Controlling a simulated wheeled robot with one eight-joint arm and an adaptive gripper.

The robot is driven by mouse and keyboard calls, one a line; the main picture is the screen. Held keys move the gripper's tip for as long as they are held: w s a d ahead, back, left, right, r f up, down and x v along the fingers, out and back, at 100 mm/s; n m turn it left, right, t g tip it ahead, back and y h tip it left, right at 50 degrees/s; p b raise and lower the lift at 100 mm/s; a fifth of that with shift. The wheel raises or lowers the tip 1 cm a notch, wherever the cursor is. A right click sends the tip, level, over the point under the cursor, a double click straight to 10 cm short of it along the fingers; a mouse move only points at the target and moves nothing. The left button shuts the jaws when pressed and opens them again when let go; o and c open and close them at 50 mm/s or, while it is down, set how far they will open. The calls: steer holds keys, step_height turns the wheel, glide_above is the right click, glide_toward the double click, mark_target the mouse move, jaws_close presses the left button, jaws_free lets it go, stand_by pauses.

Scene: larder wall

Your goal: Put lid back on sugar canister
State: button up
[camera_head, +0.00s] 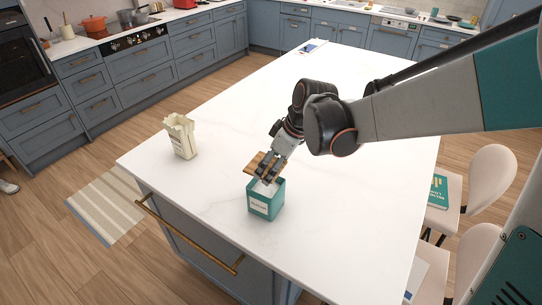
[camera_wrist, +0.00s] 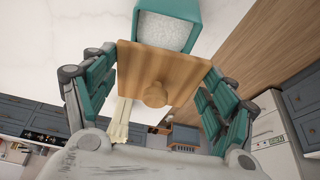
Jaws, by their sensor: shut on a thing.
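The sugar canister (camera_head: 265,203) is a teal square box with a pale label, standing upright near the front edge of the white island. It is open, and white sugar (camera_wrist: 163,32) shows inside it in the wrist view. The lid (camera_wrist: 150,72) is a square wooden board with a round knob facing my palm. Whether lid and rim touch is unclear.
A cream paper bag (camera_head: 181,139) stands on the island to the left of the canister. The island top (camera_head: 340,200) is otherwise mostly clear around it. Pale chairs (camera_head: 480,185) stand along the right side, one with a teal book (camera_head: 438,192).

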steer(key=shift+f+b, duration=1.9)
steer(key=shift+f, duration=0.75)
steer(key=shift+f+b, duration=0.5)
steer(key=shift+f, duration=0.05)
stand_by(0.3)
steer(key=o, duration=1.1)
steer(key=shift+r, duration=0.1)
steer(key=shift+r+p, duration=2.6)
steer(key=shift+r, duration=0.85)
